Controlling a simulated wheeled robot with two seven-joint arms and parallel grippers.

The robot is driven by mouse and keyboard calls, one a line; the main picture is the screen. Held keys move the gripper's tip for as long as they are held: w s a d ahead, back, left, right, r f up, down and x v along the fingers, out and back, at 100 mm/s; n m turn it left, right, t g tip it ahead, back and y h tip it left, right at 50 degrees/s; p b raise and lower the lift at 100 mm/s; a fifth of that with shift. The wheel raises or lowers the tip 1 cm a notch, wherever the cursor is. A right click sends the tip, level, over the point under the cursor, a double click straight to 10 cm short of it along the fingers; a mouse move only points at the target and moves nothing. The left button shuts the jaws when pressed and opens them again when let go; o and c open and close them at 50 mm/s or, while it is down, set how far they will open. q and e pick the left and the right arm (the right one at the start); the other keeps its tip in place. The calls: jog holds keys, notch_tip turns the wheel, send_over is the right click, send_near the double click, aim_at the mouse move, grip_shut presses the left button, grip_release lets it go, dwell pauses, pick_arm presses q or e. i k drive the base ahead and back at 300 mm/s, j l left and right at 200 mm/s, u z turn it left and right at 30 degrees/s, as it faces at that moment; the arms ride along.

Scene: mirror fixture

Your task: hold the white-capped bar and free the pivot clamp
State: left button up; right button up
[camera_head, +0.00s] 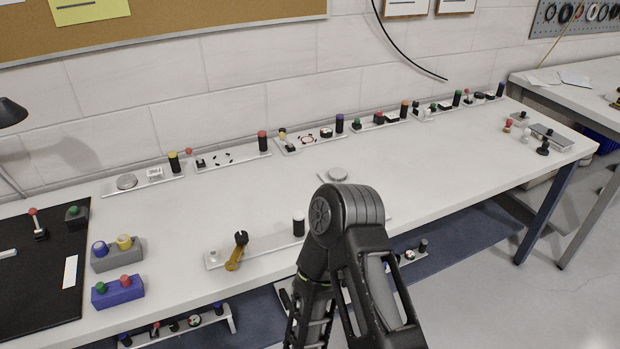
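My dark arm (350,215) rises from the bottom, bends just right of the bar and hides the plate's middle. I see neither gripper's fingertips. Nothing visible grips the bar or the clamp.
Several fixture strips line the wall (230,158). A black mat (45,295) lies further left. The white table (450,150) is largely clear at right.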

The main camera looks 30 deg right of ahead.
aim_at(242, 238)
jog(key=k+l, duration=0.1)
jog(key=l, duration=0.55)
jog(key=k+l, duration=0.1)
jog(key=l, duration=0.55)
